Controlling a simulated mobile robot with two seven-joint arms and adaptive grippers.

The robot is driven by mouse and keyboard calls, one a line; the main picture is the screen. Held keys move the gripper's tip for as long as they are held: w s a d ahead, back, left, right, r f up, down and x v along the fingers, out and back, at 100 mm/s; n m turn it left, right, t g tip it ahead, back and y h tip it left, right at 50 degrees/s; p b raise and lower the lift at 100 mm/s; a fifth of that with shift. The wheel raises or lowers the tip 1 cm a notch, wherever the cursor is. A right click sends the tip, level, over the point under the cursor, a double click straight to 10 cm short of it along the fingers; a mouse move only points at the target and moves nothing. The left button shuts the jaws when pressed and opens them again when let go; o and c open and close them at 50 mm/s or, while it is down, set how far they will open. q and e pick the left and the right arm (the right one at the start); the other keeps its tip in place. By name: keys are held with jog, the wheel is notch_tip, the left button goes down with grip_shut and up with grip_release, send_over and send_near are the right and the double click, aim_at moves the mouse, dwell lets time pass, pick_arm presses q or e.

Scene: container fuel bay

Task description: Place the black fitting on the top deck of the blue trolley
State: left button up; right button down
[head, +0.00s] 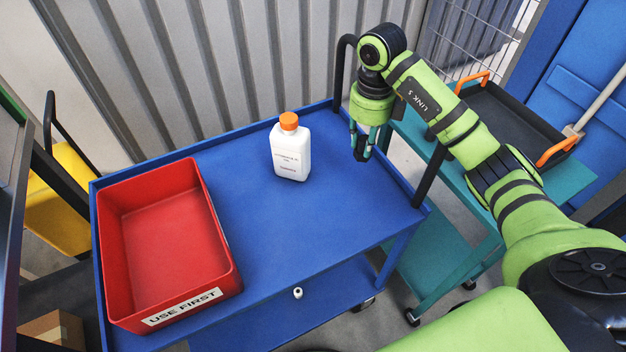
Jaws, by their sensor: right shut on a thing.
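The blue trolley (330,215) stands in front of me, with a flat blue top deck and a lower deck. My right gripper (362,151) points down over the back right part of the top deck. It is shut on a small dark thing, which looks like the black fitting (362,154) and is mostly hidden between the fingers. I cannot tell whether the fitting touches the deck. My left gripper is not in view.
A red tray (165,235) labelled "USE FIRST" fills the left of the top deck. A white bottle with an orange cap (290,150) stands near the back. A teal trolley (480,205) with a black tray (510,125) is at right. The deck's front right is clear.

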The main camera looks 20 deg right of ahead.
notch_tip(320, 180, down, 10)
jog(key=shift+r+p, duration=0.15)
jog(key=shift+p, duration=0.3)
jog(key=shift+f, duration=0.25)
jog(key=c, duration=1)
grip_release()
jog(key=shift+r, duration=0.1)
jog(key=shift+r, duration=0.1)
notch_tip(320, 180, up, 12)
jog(key=shift+r+b, duration=0.1)
jog(key=shift+b, duration=0.25)
